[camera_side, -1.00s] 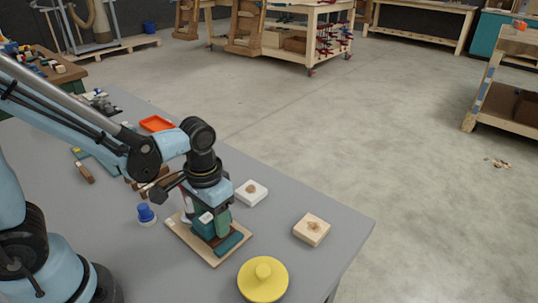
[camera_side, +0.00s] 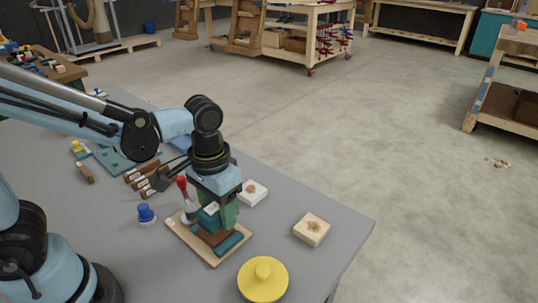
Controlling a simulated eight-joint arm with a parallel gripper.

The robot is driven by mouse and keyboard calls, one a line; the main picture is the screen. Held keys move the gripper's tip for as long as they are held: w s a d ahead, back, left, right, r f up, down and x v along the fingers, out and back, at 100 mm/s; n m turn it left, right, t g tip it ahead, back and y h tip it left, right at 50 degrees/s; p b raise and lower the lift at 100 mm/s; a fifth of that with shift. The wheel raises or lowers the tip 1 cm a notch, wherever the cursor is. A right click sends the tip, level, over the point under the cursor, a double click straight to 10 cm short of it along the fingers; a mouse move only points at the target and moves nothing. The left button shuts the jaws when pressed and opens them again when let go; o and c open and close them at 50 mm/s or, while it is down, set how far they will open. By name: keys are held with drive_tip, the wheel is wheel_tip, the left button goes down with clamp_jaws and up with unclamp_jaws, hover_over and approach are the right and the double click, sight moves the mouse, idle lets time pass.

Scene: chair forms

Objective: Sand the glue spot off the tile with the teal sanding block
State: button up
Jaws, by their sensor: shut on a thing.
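My gripper (camera_side: 218,208) points down over the wooden tray (camera_side: 187,240) near the table's middle. It is shut on a teal sanding block (camera_side: 208,218), held just above the tray and partly covered by the fingers. A brown block (camera_side: 211,236) and a darker teal-green block (camera_side: 230,244) lie on the tray below it. The white tile (camera_side: 260,199) with a brown glue spot (camera_side: 251,188) lies behind and to the right of my gripper. My gripper and the block are apart from the tile.
A wooden block (camera_side: 312,238) with a brown spot lies to the right. A yellow round lid with a knob (camera_side: 263,283) is at the front edge. A red-topped bottle (camera_side: 184,193) stands close behind my gripper. A blue-capped jar (camera_side: 146,213) is to the left.

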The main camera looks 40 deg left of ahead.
sight(217, 205)
drive_tip(key=shift+r, duration=2)
